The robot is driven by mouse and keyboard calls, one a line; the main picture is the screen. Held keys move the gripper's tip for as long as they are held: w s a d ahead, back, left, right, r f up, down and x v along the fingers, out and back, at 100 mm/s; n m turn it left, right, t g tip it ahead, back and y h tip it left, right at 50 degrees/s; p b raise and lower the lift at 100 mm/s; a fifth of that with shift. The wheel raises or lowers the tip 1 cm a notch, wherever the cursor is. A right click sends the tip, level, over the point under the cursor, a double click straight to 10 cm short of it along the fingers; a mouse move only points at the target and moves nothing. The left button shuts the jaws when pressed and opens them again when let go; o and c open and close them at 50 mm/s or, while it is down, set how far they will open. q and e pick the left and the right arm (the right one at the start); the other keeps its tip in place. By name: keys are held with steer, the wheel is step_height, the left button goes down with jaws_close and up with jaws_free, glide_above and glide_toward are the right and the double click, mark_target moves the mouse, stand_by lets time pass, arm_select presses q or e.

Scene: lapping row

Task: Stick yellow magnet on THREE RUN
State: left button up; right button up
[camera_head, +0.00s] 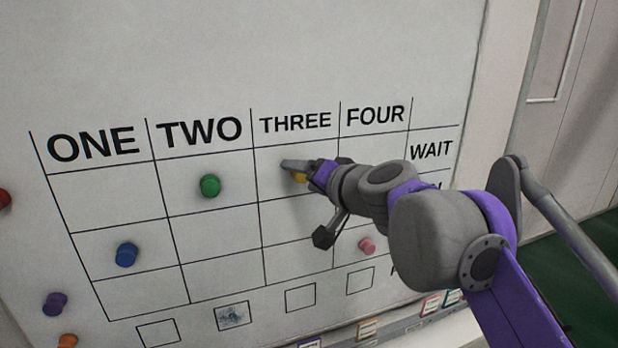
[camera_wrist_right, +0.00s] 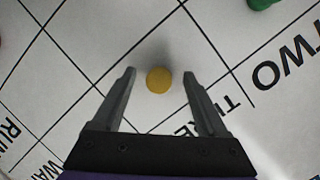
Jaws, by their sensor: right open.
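The yellow magnet (camera_head: 299,178) is on the whiteboard in the top cell under THREE, in the WAIT row. In the right wrist view the yellow magnet (camera_wrist_right: 159,80) lies between the two finger tips. My right gripper (camera_head: 296,165) is open around it, with a gap on each side; it also shows in the wrist view (camera_wrist_right: 159,74). The THREE RUN cell (camera_head: 284,224) is just below in the head view and looks empty where it shows. The RUN label is mostly hidden by my right arm. My left gripper is not in view.
A green magnet (camera_head: 210,186) is in TWO's top cell, a blue magnet (camera_head: 126,255) in ONE's middle cell. A pink magnet (camera_head: 367,245) is low under FOUR, near my arm. Purple (camera_head: 55,304), orange (camera_head: 68,341) and red (camera_head: 3,198) magnets are left of the grid.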

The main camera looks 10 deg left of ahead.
mark_target(299, 181)
jaws_close()
stand_by(0.3)
steer(key=shift+s+d, duration=0.1)
steer(key=shift+s, duration=0.05)
steer(key=shift+s+d, duration=0.65)
steer(key=shift+s, duration=0.3)
steer(key=shift+s+d, duration=0.15)
steer(key=shift+s+d+p, duration=0.2)
steer(key=shift+s+d, duration=0.35)
steer(key=shift+s, duration=0.3)
steer(key=shift+s+d+p, duration=0.25)
steer(key=shift+s+d, duration=0.3)
steer(key=shift+s, duration=0.25)
steer(key=shift+s+d+p, duration=0.2)
steer(key=shift+s+d, duration=0.35)
steer(key=shift+s, duration=0.3)
